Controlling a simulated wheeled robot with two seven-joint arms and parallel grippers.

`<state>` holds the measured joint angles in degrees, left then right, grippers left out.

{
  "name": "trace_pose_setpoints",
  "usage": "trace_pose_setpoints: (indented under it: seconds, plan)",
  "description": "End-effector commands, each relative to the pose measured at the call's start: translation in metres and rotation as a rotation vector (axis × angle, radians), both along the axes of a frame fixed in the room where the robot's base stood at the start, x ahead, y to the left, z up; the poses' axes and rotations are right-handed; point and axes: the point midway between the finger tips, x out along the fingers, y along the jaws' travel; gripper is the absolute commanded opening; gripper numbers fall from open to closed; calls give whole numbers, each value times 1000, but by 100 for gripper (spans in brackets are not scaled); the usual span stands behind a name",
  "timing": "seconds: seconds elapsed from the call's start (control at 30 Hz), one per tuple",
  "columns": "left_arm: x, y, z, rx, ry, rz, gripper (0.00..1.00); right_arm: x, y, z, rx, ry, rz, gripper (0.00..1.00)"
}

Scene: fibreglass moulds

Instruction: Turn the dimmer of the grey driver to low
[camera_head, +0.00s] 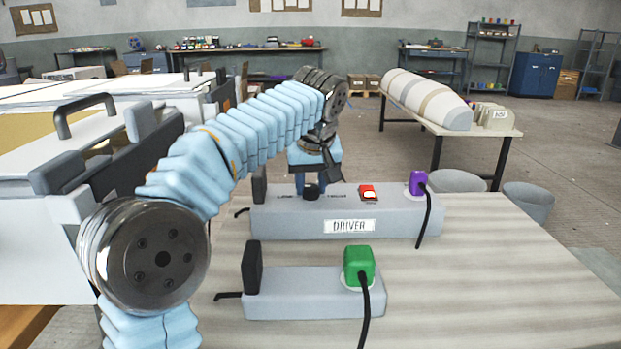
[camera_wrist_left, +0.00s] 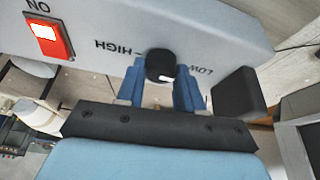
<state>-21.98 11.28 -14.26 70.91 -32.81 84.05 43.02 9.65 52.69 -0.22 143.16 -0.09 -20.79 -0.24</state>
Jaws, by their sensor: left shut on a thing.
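The grey driver (camera_head: 345,212) is a long box with a "DRIVER" label on the table. Its dimmer (camera_head: 311,192) is a small black knob on the top, between the words LOW and HIGH. In the left wrist view the dimmer (camera_wrist_left: 158,62) sits between the two blue fingertips of my left gripper (camera_wrist_left: 158,75). A white mark on the knob points toward the gripper, slightly to the LOW side. My left gripper (camera_head: 312,178) reaches down from above and is shut on the knob. My right gripper is not in view.
A red switch (camera_head: 368,193) and a purple plug (camera_head: 417,183) with a black cable sit on the driver's right part. A shorter grey power strip (camera_head: 310,308) with a green plug (camera_head: 358,265) lies in front. The table (camera_head: 500,270) is bare to the right.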

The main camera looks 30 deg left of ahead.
Motion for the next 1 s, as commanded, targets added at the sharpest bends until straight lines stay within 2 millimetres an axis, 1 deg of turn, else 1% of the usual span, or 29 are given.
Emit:
trace_pose_setpoints:
  seconds: [0.23, 0.67, 0.7, 0.77, 0.8, 0.83, 1.0]
  plan:
    - [0, 0, 0, 0, 0, 58, 6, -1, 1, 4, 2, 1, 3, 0]
    - [0, 0, 0, 0, 0, 68, 6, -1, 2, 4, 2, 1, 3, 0]
    - [0, 0, 0, 0, 0, 68, 43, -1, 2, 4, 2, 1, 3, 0]
    - [0, 0, 0, 0, 0, 68, 52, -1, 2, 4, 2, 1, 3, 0]
    - [0, 0, 0, 0, 0, 68, 58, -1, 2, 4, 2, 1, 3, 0]
    - [0, 0, 0, 0, 0, 67, 61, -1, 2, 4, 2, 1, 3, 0]
    - [0, 0, 0, 0, 0, 67, 61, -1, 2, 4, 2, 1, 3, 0]
